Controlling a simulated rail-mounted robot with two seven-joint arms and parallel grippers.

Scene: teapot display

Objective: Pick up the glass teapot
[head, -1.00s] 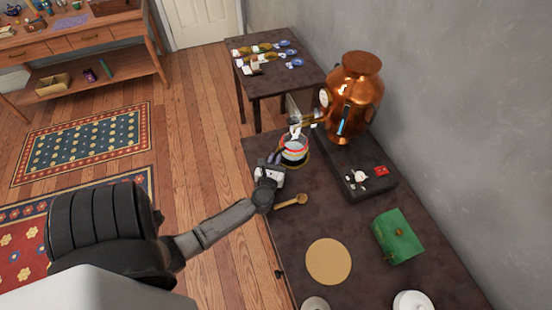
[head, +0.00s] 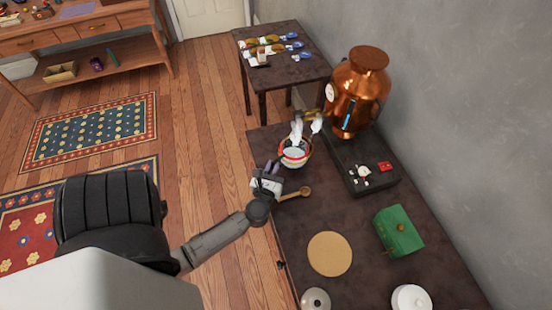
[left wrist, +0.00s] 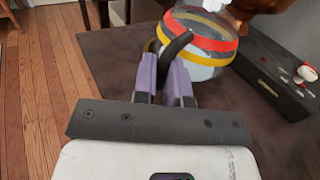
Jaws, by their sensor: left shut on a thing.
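The glass teapot (head: 295,153) has red and yellow bands and is at the far left part of the dark table (head: 290,228), with white steam above it. My left gripper (head: 271,172) is at its near left side. In the left wrist view the teapot (left wrist: 212,45) is just beyond the purple fingers (left wrist: 166,80), which are shut on its black handle (left wrist: 179,43). I cannot tell whether the teapot's base touches the table. My right gripper is not in view.
A copper urn (head: 362,88) on a black stand (head: 350,172) is behind and right of the teapot. A wooden spoon (head: 303,191), tan round mat (head: 330,254), green box (head: 399,230), glass lid (head: 316,300) and white round vessel (head: 412,298) are on the table.

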